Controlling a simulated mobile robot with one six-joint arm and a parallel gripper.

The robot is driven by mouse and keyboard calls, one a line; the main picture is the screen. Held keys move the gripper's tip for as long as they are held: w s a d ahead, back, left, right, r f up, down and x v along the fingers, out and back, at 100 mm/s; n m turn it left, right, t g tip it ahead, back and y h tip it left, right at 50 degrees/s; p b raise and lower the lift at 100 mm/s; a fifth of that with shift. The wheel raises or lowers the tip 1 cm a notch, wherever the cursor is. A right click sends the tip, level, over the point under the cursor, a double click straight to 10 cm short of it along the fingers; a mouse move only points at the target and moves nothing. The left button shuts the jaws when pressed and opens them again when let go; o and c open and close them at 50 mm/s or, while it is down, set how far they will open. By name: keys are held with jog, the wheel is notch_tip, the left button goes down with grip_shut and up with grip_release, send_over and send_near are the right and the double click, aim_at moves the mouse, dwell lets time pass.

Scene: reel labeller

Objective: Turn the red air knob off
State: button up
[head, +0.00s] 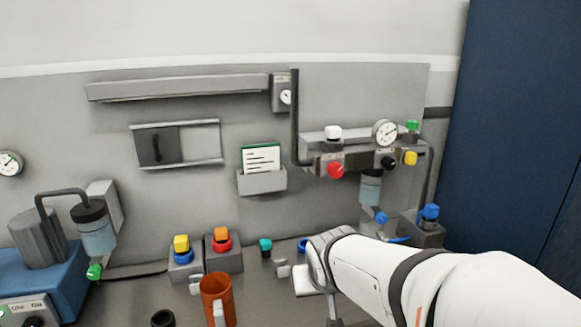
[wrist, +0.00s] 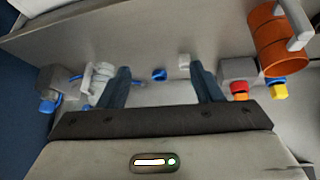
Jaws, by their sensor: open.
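The red air knob (head: 336,169) sits on the front of a grey regulator block (head: 360,160) on the back panel, left of a black knob (head: 388,163). I cannot make out its markings, and I cannot pick it out in the wrist view. My gripper is low over the bench, below the knob and well apart from it, at the end of my white arm in the head view. In the wrist view my gripper (wrist: 162,88) has its two dark fingers spread wide with nothing held between them.
A round gauge (head: 386,132), a white knob (head: 333,132) and a yellow knob (head: 410,158) crowd the block. A dark pipe (head: 295,115) rises at its left. An orange mug (head: 217,298) and a red button (head: 222,240) are on the bench. A blue wall (head: 520,130) closes the right.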

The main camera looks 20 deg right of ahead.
jog(key=w+d+r+m+t+h+p, duration=0.1)
jog(key=w+d+r+t, duration=0.1)
jog(key=w+d+r, duration=0.3)
jog(key=w+d+r+t+p, duration=0.1)
jog(key=w+d+t, duration=0.2)
jog(key=w, duration=0.3)
jog(key=t+y+p, duration=0.3)
jog(key=t+p, duration=0.1)
jog(key=t, duration=0.3)
send_near(337, 172)
jog(key=w, duration=0.1)
jog(key=shift+n, duration=0.3)
jog(key=w+p, duration=0.1)
jog(key=w, duration=0.7)
jog(key=shift+w+r+p, duration=0.1)
jog(key=shift+w+p, duration=0.05)
jog(key=shift+p, duration=0.2)
